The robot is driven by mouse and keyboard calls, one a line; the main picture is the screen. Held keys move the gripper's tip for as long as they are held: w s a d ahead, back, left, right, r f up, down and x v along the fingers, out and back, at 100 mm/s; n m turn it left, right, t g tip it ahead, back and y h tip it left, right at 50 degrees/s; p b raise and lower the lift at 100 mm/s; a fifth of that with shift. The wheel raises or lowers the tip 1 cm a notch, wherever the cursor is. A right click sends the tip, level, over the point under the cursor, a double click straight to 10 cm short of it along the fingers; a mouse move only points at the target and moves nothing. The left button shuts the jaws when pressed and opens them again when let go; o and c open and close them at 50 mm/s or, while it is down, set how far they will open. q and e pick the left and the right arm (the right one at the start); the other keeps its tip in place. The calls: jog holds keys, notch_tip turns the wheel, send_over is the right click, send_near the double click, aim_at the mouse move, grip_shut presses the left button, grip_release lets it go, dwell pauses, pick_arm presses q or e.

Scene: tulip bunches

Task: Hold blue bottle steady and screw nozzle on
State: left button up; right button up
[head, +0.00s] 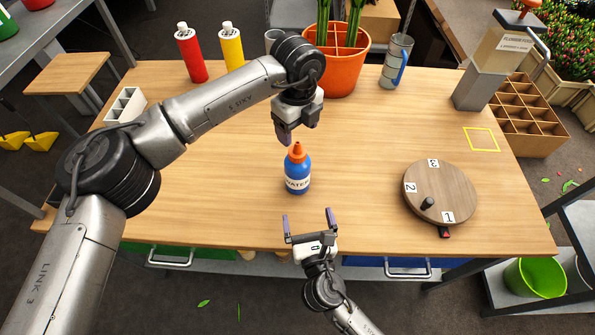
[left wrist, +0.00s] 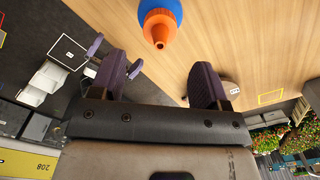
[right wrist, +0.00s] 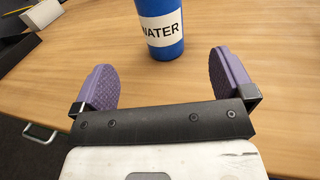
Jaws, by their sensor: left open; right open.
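The blue bottle (head: 297,182) stands upright on the wooden table, with a white WATER label. An orange nozzle (head: 297,152) sits on its top; whether it is screwed tight I cannot tell. My left gripper (head: 284,138) is open just above and behind the nozzle; the left wrist view shows the nozzle (left wrist: 160,28) beyond the spread fingers. My right gripper (head: 309,217) is open and low at the table's front edge, in front of the bottle. The right wrist view shows the bottle (right wrist: 160,25) ahead, beyond and between the purple fingers, not touched.
A round wooden turntable (head: 440,190) with numbers stands to the right. Behind are a red bottle (head: 190,55), a yellow bottle (head: 231,48), an orange pot (head: 340,65) and a grey tumbler (head: 396,62). The table (head: 235,205) around the blue bottle is clear.

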aim_at(300, 182)
jog(key=w, duration=0.4)
jog(key=w+a, duration=0.1)
jog(key=w, duration=0.4)
jog(key=w+a, duration=0.1)
jog(key=w, duration=0.3)
jog(key=shift+w+a, duration=0.2)
jog(key=shift+w, duration=0.1)
jog(key=c, duration=1.4)
pick_arm(q)
jog(key=shift+w+a+r, duration=0.1)
jog(key=shift+w+r, duration=0.1)
jog(key=shift+r, duration=0.3)
pick_arm(e)
jog(key=shift+c, duration=1.2)
pick_arm(q)
jog(key=shift+a+f+m, duration=0.15)
jog(key=shift+m, duration=0.15)
pick_arm(e)
jog(key=shift+c, duration=0.5)
pick_arm(q)
jog(key=m, duration=0.4)
jog(key=shift+s+f+m, duration=0.15)
jog(key=shift+f+m, duration=0.15)
jog(key=shift+m, duration=0.1)
jog(key=m, duration=0.4)
jog(key=shift+d+m, duration=0.25)
jog(key=shift+m, duration=0.05)
jog(key=m, duration=0.3)
